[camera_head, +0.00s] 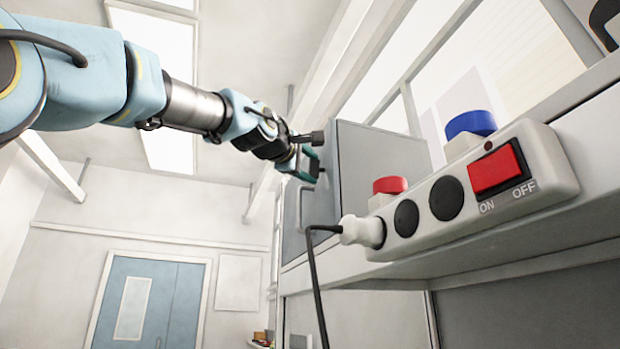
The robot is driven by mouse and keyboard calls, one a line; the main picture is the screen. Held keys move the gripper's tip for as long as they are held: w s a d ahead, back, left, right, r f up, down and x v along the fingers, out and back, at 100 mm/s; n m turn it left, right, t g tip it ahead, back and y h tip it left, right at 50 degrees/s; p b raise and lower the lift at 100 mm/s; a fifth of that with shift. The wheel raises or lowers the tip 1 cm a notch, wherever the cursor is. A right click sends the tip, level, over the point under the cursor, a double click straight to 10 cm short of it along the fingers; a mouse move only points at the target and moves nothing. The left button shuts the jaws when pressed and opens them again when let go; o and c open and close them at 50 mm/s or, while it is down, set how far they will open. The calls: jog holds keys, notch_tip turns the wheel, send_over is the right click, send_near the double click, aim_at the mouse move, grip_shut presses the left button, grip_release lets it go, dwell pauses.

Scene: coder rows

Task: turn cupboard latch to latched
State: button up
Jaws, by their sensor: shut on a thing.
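A grey cupboard (375,165) stands on the shelf in the middle of the view, its door side (293,235) facing left with a bar handle. My gripper (318,170) is at the upper part of that door, at the end of my blue arm coming in from the upper left. Its jaws are shut on the cupboard latch, which is mostly hidden behind the fingers. I cannot tell which way the latch is turned.
A white power strip (460,200) with a red switch and a plugged-in cable (318,290) sits on the shelf edge at the right. A red button (390,185) and a blue button (471,123) stand behind it. A blue door (147,305) is far off at lower left.

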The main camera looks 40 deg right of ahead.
jog(key=f+m+h+b, duration=0.1)
jog(key=m+b, duration=0.1)
jog(key=b, duration=0.2)
jog(key=m+h+b, duration=0.2)
jog(key=b, duration=0.3)
jog(key=shift+w+d+f+m+g+h, duration=0.1)
jog(key=shift+w+f+m+g+h, duration=0.05)
jog(key=shift+f+m+g+h, duration=0.2)
jog(key=m+g+h+b, duration=0.1)
jog(key=m+b, duration=0.1)
jog(key=m+g+h+b, duration=0.1)
jog(key=m+b, duration=0.1)
jog(key=shift+w+r+g+h, duration=0.15)
jog(key=shift+g+h, duration=0.1)
jog(key=shift+g, duration=0.1)
jog(key=m+g+h, duration=0.1)
jog(key=m+g, duration=0.1)
jog(key=m, duration=0.1)
jog(key=m+g+b, duration=0.1)
jog(key=m+g, duration=0.2)
jog(key=shift+w+d+r+m+h, duration=0.15)
jog(key=shift+m+h, duration=0.1)
jog(key=shift+h, duration=0.15)
jog(key=shift+r+m+g+p, duration=0.1)
jog(key=shift+m+g+p, duration=0.55)
jog(key=shift+m+g, duration=2.8)
jog(key=shift+w+m+g+y+p, duration=0.1)
jog(key=shift+m+g+y+p, duration=0.45)
jog(key=shift+m+g, duration=1)
jog(key=o, duration=1.4)
